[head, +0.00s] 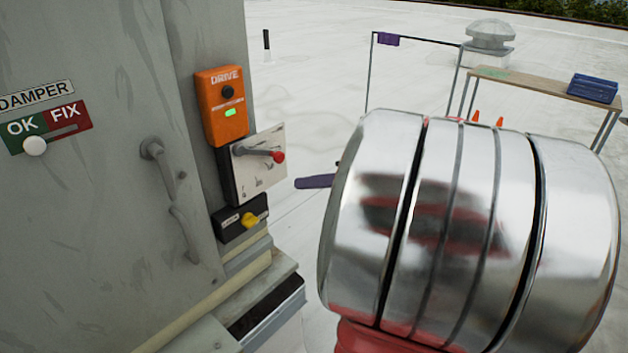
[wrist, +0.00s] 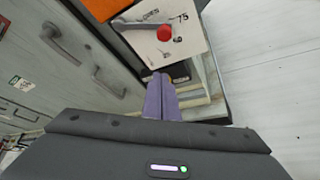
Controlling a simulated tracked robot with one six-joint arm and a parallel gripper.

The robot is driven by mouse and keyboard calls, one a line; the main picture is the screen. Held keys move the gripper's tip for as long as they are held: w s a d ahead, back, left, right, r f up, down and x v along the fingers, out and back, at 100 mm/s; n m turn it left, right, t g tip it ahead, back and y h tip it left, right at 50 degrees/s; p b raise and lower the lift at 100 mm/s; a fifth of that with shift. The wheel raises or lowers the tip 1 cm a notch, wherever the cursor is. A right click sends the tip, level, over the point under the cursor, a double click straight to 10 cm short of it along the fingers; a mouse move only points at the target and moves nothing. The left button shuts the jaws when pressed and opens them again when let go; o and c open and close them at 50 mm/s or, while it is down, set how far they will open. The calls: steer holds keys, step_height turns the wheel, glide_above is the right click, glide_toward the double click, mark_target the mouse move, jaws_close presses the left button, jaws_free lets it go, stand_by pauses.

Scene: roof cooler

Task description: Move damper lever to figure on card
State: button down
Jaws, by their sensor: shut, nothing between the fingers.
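The damper lever (head: 258,151) is a grey handle with a red knob at its right end, on a white plate (head: 262,178). It points right and slightly down. The wrist view shows the red knob (wrist: 164,33) and the plate, with 75 readable at its upper right; other marks are too small to read surely. My gripper (wrist: 159,78) has purple fingers, shut and empty, below the plate in the wrist view and apart from the knob. In the head view a purple finger part (head: 315,181) shows right of the plate. I cannot make out a card with a figure.
An orange DRIVE box (head: 221,106) with a green light is above the plate, a yellow-knobbed switch (head: 240,218) below. Door handles (head: 170,190) protrude left.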

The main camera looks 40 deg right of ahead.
mark_target(260, 154)
steer(key=w, duration=0.7)
steer(key=shift+r, duration=0.2)
steer(key=shift+w, duration=0.1)
steer(key=shift+w+d+r+n, duration=0.1)
steer(key=shift+d+r+n, duration=0.25)
steer(key=shift+r, duration=0.35)
steer(key=shift+f, duration=0.1)
